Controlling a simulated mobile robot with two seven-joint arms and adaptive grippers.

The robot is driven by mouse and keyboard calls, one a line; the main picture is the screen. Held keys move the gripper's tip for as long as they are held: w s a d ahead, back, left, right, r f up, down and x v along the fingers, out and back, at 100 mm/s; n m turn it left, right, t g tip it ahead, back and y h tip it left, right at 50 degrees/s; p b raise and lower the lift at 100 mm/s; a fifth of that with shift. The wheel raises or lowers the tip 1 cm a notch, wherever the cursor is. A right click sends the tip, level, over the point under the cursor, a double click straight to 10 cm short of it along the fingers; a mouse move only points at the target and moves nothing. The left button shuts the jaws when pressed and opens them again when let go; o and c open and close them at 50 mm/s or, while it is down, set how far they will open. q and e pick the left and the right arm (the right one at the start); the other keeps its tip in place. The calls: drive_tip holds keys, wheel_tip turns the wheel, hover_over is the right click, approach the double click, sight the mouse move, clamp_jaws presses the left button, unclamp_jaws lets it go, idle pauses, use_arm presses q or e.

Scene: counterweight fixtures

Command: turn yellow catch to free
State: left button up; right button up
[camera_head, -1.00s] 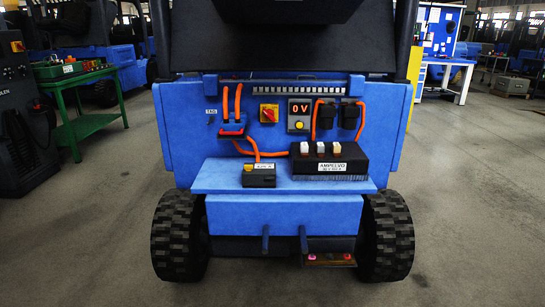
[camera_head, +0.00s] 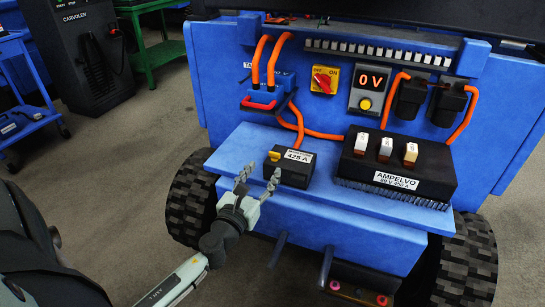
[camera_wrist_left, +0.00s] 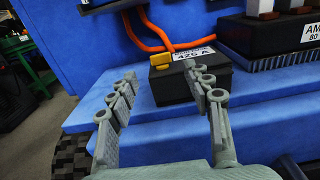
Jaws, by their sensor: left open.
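The yellow catch (camera_head: 274,156) is a small yellow piece at the left of the top front edge of a black box labelled 425 A (camera_head: 298,166). The box sits on the blue shelf of the truck, with an orange cable rising behind it. In the left wrist view the yellow catch (camera_wrist_left: 161,58) shows beyond and between my fingertips. My left gripper (camera_head: 259,181) is open and empty, in front of the shelf's front edge and just short of the box, apart from the catch. It also shows in the left wrist view (camera_wrist_left: 161,82). My right gripper is out of view.
The black AMPELVO unit (camera_head: 398,166) with several plugs stands to the right of the box. Orange cables cross behind the box.

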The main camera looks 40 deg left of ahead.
sight(274, 155)
use_arm(q)
drive_tip(key=x, duration=0.5)
drive_tip(key=shift+w+r+p, duration=0.15)
drive_tip(key=shift+w+p, duration=0.1)
drive_tip(key=shift+p, duration=0.15)
drive_tip(key=shift+x, duration=0.85)
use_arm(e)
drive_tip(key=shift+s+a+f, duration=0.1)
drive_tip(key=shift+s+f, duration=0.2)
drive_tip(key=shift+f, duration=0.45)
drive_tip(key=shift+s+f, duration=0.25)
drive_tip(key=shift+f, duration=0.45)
use_arm(q)
drive_tip(key=shift+c, duration=0.6)
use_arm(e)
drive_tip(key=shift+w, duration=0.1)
use_arm(q)
clamp_jaws()
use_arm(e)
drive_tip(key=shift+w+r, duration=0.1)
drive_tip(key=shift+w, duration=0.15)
